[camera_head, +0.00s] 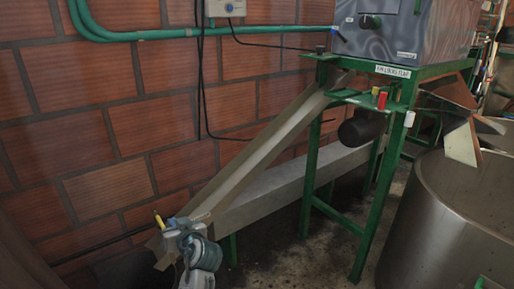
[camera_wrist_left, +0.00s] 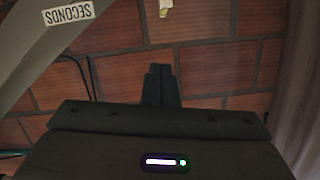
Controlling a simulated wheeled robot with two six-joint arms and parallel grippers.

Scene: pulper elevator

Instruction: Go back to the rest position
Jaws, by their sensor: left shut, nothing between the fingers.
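My left gripper (camera_head: 183,236) is low at the left in the head view, in front of the lower end of the sloping metal chute. In the left wrist view its two dark fingers (camera_wrist_left: 160,80) are together, with nothing between them, against the brick wall. A yellow-tipped piece (camera_head: 158,220) shows just left of the gripper in the head view. The gripper and wrist hide part of the chute's end. My right gripper is in neither view.
The chute (camera_head: 265,148) rises to a green frame (camera_head: 311,160) carrying a grey machine (camera_head: 400,30). A large metal tank (camera_head: 440,220) stands at the right. The brick wall (camera_head: 90,130) is behind. A "SECONDS" label (camera_wrist_left: 69,13) shows upside down in the wrist view.

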